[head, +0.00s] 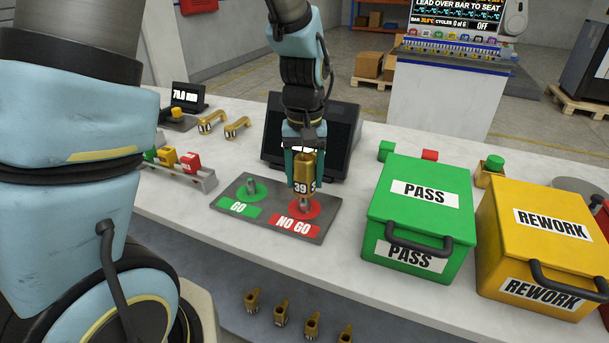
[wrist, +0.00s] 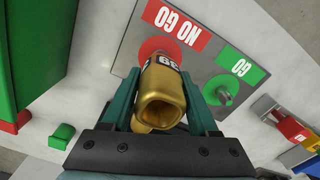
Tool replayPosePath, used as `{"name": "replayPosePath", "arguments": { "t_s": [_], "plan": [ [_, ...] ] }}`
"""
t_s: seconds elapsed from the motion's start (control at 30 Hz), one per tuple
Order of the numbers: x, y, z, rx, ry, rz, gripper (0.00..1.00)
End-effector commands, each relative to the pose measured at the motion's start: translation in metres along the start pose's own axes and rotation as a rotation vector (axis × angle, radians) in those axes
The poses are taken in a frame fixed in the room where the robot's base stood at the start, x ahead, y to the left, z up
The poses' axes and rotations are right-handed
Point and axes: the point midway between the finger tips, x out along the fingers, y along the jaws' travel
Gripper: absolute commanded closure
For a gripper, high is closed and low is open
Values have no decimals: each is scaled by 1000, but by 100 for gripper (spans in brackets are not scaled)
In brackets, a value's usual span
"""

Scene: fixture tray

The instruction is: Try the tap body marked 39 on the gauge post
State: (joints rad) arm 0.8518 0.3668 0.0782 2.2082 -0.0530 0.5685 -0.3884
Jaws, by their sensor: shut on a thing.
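My gripper (head: 304,160) is shut on the brass tap body marked 39 (head: 303,175). It holds the body upright over the red NO GO disc of the grey gauge plate (head: 325,222). The grey NO GO post (head: 304,203) shows just below the body; I cannot tell whether its tip is inside. The GO post (wrist: 223,94) shows at right.
The green PASS box (head: 415,215) and yellow REWORK box (head: 535,240) stand right of the plate. A dark screen (head: 340,140) is behind. Two brass tap bodies (head: 211,121) lie back left, near a small display (head: 187,97). Several more (head: 281,312) stand below the front edge.

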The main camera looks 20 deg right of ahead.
Motion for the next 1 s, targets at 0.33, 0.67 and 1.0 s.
{"name": "replayPosePath", "arguments": {
  "t_s": [0.33, 0.67, 1.0],
  "plan": [
    [2, 0, 0, 0, 1, 1, 100],
    [9, 0, 0, 0, 1, 1, 100],
    [14, 0, 0, 0, 1, 1, 100]
  ]
}}
